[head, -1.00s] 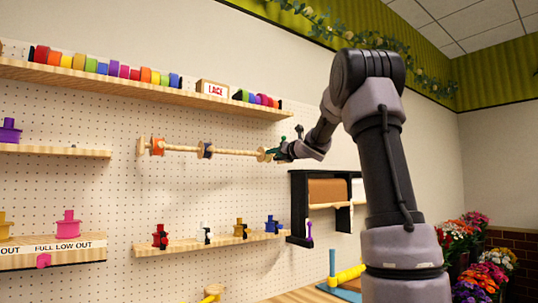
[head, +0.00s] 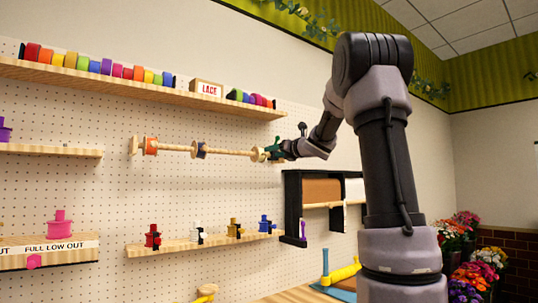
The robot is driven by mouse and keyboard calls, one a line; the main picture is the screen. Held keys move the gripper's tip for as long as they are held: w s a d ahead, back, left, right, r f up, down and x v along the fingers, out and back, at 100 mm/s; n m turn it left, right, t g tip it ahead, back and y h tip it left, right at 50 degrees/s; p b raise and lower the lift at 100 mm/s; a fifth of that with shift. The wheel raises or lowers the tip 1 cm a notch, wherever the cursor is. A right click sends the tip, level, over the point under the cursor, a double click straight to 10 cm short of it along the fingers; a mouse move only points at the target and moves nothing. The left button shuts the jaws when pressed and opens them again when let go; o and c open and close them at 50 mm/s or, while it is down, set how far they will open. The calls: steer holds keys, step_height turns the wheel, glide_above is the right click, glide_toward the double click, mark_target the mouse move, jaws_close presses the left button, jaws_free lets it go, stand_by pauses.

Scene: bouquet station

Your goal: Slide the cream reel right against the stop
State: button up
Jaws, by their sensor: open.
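A wooden rod (head: 228,152) sticks out along the pegboard at mid height. It carries an orange reel (head: 151,146) near its left end and a dark-blue reel (head: 200,150) near its middle. A pale wooden disc (head: 134,145) caps the left end. At the right end is a pale cream-coloured round piece (head: 258,154) with green beside it; I cannot tell whether it is the cream reel or the stop. My gripper (head: 276,150) is open at this right end, close to the green part. Its fingertips are small and partly hidden, and contact is unclear.
A shelf of coloured ribbon rolls (head: 110,70) runs above the rod. A black paper rack (head: 292,205) stands right of and below my gripper. Flowers (head: 485,262) are at the lower right.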

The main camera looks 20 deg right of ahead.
steer(key=v, duration=0.6)
steer(key=c, duration=0.4)
steer(key=shift+a+r+m, duration=0.25)
steer(key=shift+a+m, duration=0.1)
steer(key=shift+m, duration=0.25)
jaws_close()
steer(key=s+a+r+m+h, duration=0.1)
steer(key=a+r+m+h, duration=0.3)
steer(key=m, duration=1.5)
glide_toward(259, 152)
steer(key=w+a, duration=0.4)
steer(key=shift+w+d+f, duration=0.1)
steer(key=shift+w+d, duration=0.05)
steer(key=shift+d, duration=0.75)
steer(key=shift+w+d+f, duration=0.1)
steer(key=shift+d, duration=0.8)
